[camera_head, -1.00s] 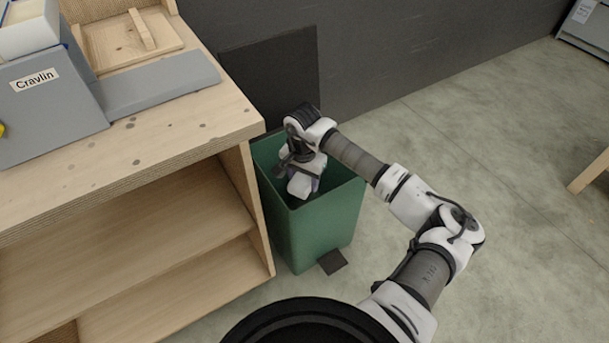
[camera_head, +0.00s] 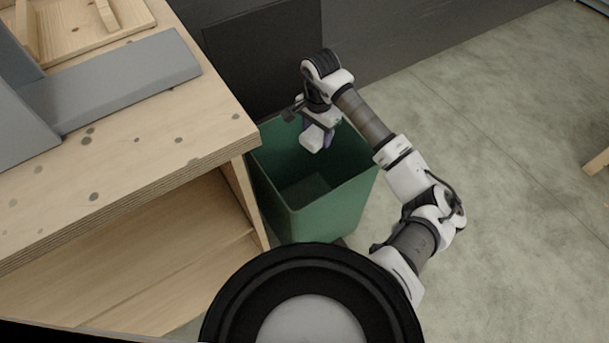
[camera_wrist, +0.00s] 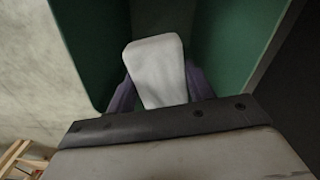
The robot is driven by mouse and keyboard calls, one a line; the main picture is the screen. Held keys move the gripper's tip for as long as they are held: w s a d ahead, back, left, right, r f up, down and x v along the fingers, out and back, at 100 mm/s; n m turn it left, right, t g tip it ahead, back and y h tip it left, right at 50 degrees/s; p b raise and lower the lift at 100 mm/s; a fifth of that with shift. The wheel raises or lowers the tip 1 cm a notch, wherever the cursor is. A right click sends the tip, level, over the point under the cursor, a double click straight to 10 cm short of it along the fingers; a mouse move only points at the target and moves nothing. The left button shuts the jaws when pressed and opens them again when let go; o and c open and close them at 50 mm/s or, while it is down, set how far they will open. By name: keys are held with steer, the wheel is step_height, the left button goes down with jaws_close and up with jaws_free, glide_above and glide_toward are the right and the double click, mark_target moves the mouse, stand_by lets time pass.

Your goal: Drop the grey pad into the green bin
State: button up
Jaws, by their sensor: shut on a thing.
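The grey pad (camera_wrist: 157,62) is a pale, rounded block held between the purple fingers of my gripper (camera_wrist: 160,92) in the wrist view. In the head view my gripper (camera_head: 320,138) points down over the back part of the green bin (camera_head: 330,210), with the pad (camera_head: 312,141) at its tip. The pad is near the height of the bin's mouth; exactly how deep it sits I cannot tell. The bin is open at the top and its bottom shows, with nothing distinct lying there. Its green walls (camera_wrist: 232,45) surround the pad in the wrist view.
A wooden workbench (camera_head: 150,135) with a lower shelf stands close on the bin's left, bearing a grey flat board (camera_head: 120,80) and a wooden tray (camera_head: 90,38). A dark panel (camera_head: 262,60) stands behind the bin.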

steer(key=shift+f+b, duration=0.6)
steer(key=shift+f, duration=1.3)
steer(key=o, duration=1)
steer(key=shift+c, duration=0.2)
step_height(320, 180, up, 14)
steer(key=shift+f+p, duration=0.1)
steer(key=shift+p, duration=0.2)
